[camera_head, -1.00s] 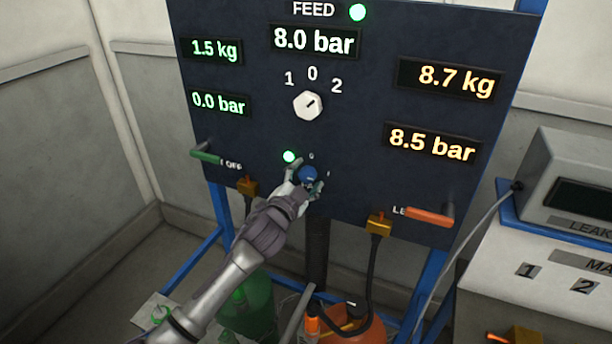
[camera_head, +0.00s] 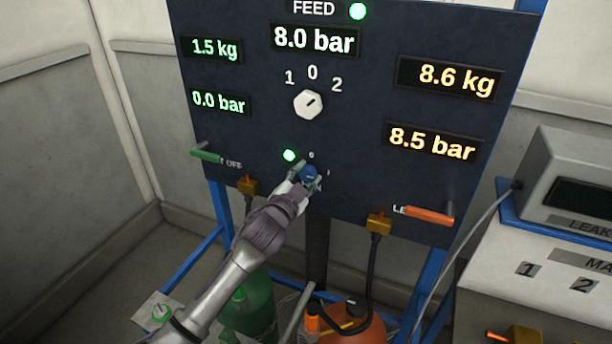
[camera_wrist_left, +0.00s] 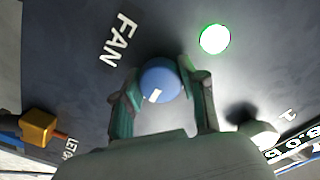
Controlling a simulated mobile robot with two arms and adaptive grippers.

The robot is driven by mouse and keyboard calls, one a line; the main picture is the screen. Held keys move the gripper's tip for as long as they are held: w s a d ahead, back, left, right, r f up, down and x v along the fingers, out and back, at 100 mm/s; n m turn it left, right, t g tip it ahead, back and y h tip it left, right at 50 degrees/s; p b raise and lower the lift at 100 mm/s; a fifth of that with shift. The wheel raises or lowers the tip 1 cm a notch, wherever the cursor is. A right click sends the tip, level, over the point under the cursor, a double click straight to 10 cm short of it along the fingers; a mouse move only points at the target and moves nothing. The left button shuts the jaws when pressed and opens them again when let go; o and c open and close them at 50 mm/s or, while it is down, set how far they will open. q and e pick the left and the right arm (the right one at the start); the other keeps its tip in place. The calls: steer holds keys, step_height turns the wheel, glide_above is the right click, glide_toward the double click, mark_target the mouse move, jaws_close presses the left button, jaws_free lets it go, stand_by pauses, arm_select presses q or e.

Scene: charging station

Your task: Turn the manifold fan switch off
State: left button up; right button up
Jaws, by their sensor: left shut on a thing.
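The fan switch is a round blue knob (camera_head: 309,173) low on the dark panel, with small 0 and 1 marks around it. It also shows in the left wrist view (camera_wrist_left: 160,79), beside the word FAN, with a white pointer mark on its face. My left gripper (camera_head: 306,180) is shut on the knob, one finger on each side, as the left wrist view (camera_wrist_left: 164,92) shows. A green lamp (camera_head: 289,155) next to the knob is lit. My right gripper is not in view.
A white selector knob (camera_head: 308,104) sits above. A green lever (camera_head: 207,153) is at left and an orange lever (camera_head: 430,215) at right. Brass-coloured fittings with hoses hang at the panel's lower edge. Green (camera_head: 250,307) and orange (camera_head: 357,329) cylinders stand below.

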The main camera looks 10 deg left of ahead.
arm_select(q)
steer(key=n, duration=0.4)
steer(key=n+p, duration=0.1)
steer(key=n, duration=0.4)
steer(key=shift+d, duration=0.1)
steer(key=n+p, duration=0.1)
steer(key=n, duration=0.3)
steer(key=shift+n+p, duration=0.5)
steer(key=shift+n, duration=1.3)
steer(key=o, duration=1.1)
steer(key=shift+o, duration=0.2)
steer(key=s+a, duration=0.2)
steer(key=s, duration=0.9)
steer(key=shift+s+a, duration=0.15)
steer(key=shift+s, duration=0.25)
